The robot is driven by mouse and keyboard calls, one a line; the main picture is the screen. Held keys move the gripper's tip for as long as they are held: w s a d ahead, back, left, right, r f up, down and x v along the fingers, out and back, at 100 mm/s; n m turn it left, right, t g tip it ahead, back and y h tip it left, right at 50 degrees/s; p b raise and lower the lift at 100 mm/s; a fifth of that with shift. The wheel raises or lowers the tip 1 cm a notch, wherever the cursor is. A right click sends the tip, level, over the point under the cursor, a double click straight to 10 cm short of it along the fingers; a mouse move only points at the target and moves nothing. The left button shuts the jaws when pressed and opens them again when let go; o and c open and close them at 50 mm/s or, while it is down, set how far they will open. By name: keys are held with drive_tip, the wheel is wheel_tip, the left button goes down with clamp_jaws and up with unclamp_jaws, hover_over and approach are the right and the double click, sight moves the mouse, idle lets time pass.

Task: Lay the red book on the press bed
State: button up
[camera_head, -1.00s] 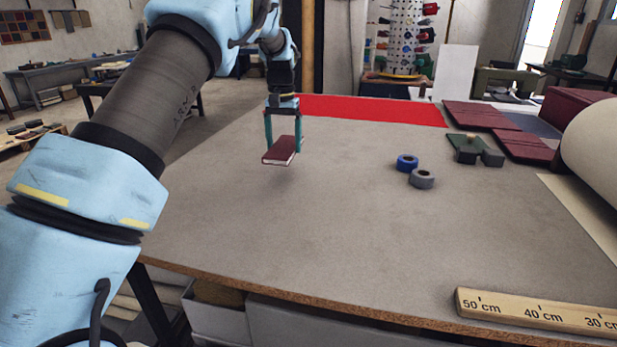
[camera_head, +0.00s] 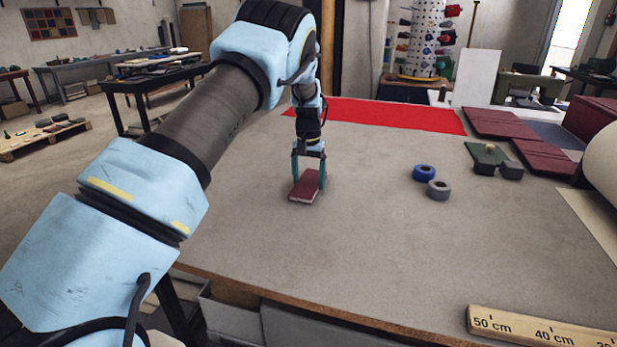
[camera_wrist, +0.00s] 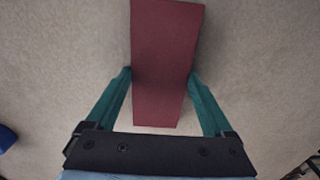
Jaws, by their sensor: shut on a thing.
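The red book (camera_head: 304,188) is a thin dark-red hardback with pale page edges. My gripper (camera_head: 308,179) points down, shut on the book, with one teal finger on each side. The book is over the left part of the grey worktable (camera_head: 390,240). I cannot tell whether it touches the top. I cannot pick out a press bed in these views.
A blue tape roll (camera_head: 424,173) and a grey one (camera_head: 438,190) sit right of the book. A red cloth (camera_head: 390,115) lies at the back. Dark-red panels (camera_head: 505,123) and dark blocks (camera_head: 485,167) are at the right. A wooden ruler (camera_head: 545,330) lies at the front.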

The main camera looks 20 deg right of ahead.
drive_tip(key=shift+f, duration=0.1)
drive_tip(key=o, duration=1.4)
